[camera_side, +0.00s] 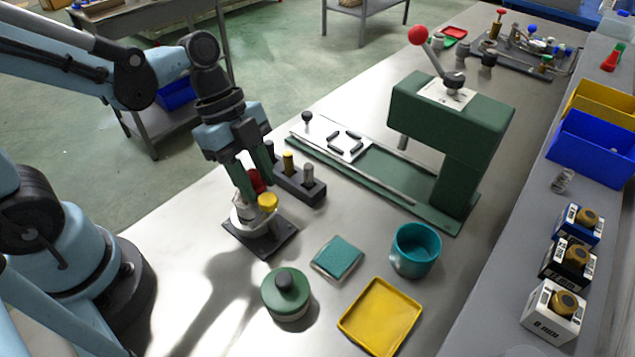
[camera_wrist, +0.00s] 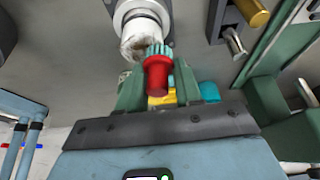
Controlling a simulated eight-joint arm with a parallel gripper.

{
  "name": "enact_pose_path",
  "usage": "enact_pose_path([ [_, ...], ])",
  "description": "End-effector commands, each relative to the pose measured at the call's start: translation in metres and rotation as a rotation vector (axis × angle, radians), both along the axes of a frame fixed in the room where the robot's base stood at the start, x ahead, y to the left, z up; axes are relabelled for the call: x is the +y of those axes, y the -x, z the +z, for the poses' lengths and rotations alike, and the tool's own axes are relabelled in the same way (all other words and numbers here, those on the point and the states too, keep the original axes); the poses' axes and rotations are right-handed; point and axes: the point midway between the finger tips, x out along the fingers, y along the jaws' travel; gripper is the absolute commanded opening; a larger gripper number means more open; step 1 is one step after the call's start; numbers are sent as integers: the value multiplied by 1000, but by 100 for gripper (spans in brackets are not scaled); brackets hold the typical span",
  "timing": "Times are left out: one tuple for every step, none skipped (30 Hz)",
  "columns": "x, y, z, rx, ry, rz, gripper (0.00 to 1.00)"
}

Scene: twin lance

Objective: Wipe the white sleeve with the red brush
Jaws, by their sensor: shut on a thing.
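My gripper (camera_side: 252,190) points down with its green fingers shut on the red brush (camera_side: 257,181). In the wrist view the red brush (camera_wrist: 157,75) sits between the fingers, its greenish bristles toward the white sleeve (camera_wrist: 140,38). The bristles look touching or very close to the sleeve; I cannot tell which. The sleeve has brownish smudges on its near end. In the side view the white sleeve (camera_side: 238,215) is on a black base plate, partly hidden by the fingers. A yellow knob (camera_side: 267,201) is beside it.
A dark block with several pegs (camera_side: 298,184) stands close behind my gripper. The green press (camera_side: 450,110) is to its right.

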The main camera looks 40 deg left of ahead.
Motion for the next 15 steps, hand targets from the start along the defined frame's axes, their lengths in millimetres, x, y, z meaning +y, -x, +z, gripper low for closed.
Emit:
enact_pose_path([
  [1,6,1,1,-1,0,1],
  [1,9,0,1,-1,0,1],
  [1,12,-1,1,-1,0,1],
  [2,15,0,1,-1,0,1],
  [2,18,-1,1,-1,0,1],
  [2,21,0,1,-1,0,1],
  [3,24,-1,1,-1,0,1],
  [3,27,0,1,-1,0,1],
  [3,30,-1,1,-1,0,1],
  [3,33,-1,1,-1,0,1],
  [4,36,-1,1,-1,0,1],
  [4,39,-2,1,-1,0,1],
  [4,42,-1,1,-1,0,1],
  [5,44,-2,1,-1,0,1],
  [5,48,-2,0,-1,0,1],
])
